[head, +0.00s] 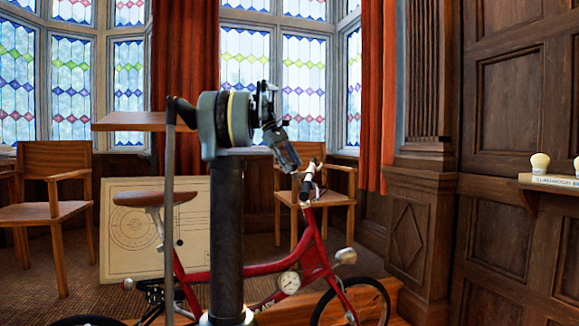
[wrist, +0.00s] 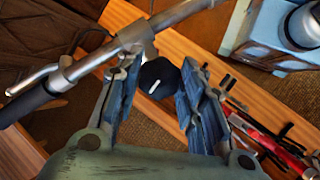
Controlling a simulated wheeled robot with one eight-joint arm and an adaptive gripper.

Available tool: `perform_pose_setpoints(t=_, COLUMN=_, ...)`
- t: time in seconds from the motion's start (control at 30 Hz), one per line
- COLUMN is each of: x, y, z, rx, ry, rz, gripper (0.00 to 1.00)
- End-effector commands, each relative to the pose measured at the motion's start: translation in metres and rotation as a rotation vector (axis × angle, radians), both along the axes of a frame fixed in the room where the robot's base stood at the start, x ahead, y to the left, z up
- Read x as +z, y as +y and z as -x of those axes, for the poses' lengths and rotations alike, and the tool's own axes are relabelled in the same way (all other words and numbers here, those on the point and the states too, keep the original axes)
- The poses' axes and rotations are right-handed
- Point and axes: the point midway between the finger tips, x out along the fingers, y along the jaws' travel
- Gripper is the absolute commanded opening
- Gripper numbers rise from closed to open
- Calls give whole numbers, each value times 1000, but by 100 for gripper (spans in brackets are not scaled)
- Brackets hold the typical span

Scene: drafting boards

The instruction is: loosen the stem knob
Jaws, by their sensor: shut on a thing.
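The stem knob (wrist: 158,77) is black with a white mark and shows in the wrist view, beside the metal handlebar (wrist: 92,62). My gripper (head: 290,163) is at the handlebar end of the red bicycle (head: 315,262) in the head view. In the wrist view its two blue fingers stand on either side of the knob, shut on it. The knob is hidden in the head view. A black grip (wrist: 24,102) and a brake lever are on the left of the handlebar in the wrist view.
A wooden chair (head: 339,189) stands behind the handlebar. Another chair (head: 55,211) and a leaning drawing board (head: 135,250) are at the left. A small shelf (head: 550,181) with pale rounded items juts from the panelled wall at the right.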

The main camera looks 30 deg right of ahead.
Motion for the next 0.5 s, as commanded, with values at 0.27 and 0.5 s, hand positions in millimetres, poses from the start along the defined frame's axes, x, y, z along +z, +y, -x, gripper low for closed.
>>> perform_pose_setpoints(t=0.27, x=-1, y=2, z=-2, rx=170, ry=55, rz=-16, gripper=12)
perform_pose_setpoints(t=0.5, x=-1, y=2, z=-1, rx=245, ry=83, rz=-22, gripper=12)
